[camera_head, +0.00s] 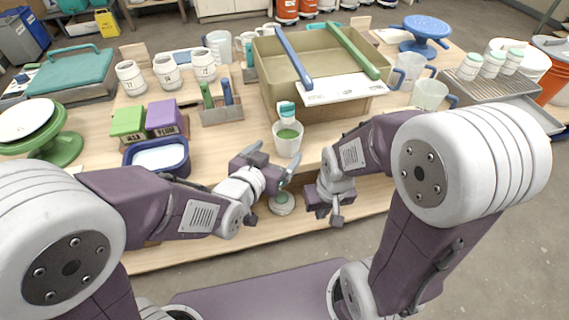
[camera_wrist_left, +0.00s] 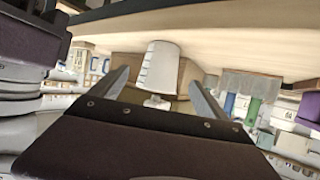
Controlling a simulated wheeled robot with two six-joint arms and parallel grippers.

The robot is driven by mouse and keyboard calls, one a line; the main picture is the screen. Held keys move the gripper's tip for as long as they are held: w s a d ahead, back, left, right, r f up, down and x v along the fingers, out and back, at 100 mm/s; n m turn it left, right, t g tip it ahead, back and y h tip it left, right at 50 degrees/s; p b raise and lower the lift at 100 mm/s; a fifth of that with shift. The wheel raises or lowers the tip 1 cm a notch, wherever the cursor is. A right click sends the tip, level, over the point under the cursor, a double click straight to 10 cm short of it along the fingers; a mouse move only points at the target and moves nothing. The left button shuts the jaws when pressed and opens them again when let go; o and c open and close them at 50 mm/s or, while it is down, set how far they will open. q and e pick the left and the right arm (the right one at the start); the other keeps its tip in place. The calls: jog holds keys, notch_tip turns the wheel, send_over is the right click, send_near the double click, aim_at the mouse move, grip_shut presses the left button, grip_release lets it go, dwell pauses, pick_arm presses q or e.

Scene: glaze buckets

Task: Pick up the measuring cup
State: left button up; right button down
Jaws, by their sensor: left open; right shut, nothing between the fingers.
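A whitish cup (camera_head: 288,147) with green contents stands upright near the table's front edge. In the left wrist view the cup (camera_wrist_left: 158,68) shows faint graduation marks, so I take it for the measuring cup. My left gripper (camera_head: 275,160) is open just in front of it. In the wrist view the cup appears between the two fingers (camera_wrist_left: 160,88), with gaps at both sides; I see no contact. My right gripper (camera_head: 329,215) is shut and empty, pointing down in front of the table edge, right of the left gripper.
A small teal-labelled bottle (camera_head: 286,111) is just behind the cup. A tan basin (camera_head: 280,90) with blue and green bars stands behind. Clear jugs (camera_head: 430,95) are to the right. A blue tub (camera_head: 157,170) and a green block (camera_head: 128,122) are left. A round lidded jar (camera_head: 282,204) sits below.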

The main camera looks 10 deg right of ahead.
aim_at(291, 137)
pick_arm(q)
jog(key=shift+d+f, duration=0.15)
jog(key=shift+d, duration=0.2)
jog(key=shift+a, duration=0.1)
jog(key=b+x, duration=0.1)
jog(key=x, duration=0.7)
jog(key=shift+w+f, duration=0.2)
jog(key=shift+w, duration=0.15)
jog(key=shift+s+r, duration=0.1)
jog(key=c, duration=1.7)
jog(key=shift+c, duration=0.2)
jog(key=shift+r, duration=0.1)
